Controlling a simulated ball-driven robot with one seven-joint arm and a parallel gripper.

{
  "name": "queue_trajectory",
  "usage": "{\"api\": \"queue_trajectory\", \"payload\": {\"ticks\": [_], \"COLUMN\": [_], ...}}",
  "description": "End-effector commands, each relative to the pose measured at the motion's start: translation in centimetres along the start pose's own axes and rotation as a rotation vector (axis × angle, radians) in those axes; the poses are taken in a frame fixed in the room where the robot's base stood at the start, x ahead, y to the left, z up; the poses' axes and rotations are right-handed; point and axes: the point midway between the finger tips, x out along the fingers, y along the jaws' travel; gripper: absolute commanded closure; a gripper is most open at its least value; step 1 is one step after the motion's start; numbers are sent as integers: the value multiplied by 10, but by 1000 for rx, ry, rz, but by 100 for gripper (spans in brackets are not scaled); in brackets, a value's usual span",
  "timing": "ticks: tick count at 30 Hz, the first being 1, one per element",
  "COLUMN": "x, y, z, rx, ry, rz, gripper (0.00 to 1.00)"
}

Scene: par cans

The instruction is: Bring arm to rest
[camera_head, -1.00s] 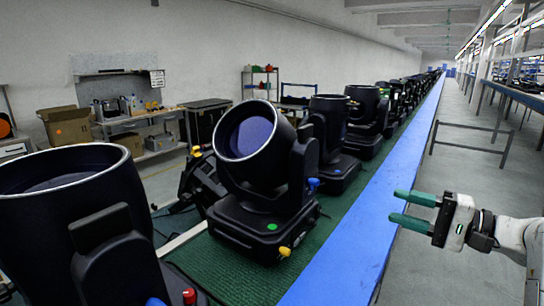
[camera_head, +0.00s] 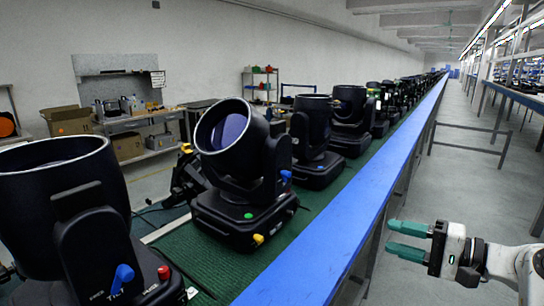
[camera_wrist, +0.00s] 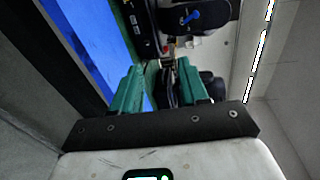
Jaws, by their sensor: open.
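My gripper (camera_head: 408,241) is at the lower right in the head view, to the right of the blue conveyor edge and over the grey floor. Its two green fingers point left, are apart and hold nothing. In the wrist view my gripper (camera_wrist: 160,82) shows both green fingers with a gap between them. My pale arm runs from it off the right edge of the head view.
Black par cans stand in a long row on the green belt; the nearest ones are at the left (camera_head: 60,215) and centre (camera_head: 240,175). A blue rail (camera_head: 330,225) edges the belt. A grey barrier (camera_head: 470,145) stands on the open floor at right.

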Motion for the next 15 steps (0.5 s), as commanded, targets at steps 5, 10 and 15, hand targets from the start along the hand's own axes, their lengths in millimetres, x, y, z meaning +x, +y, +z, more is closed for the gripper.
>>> {"api": "queue_trajectory", "payload": {"ticks": [5,10,15], "x": [6,5,-12], "y": [50,114,208], "z": [16,40,90], "rx": [-37,-98,-201], "ry": [22,42,32], "rz": [102,249,498], "gripper": [56,56,56]}}
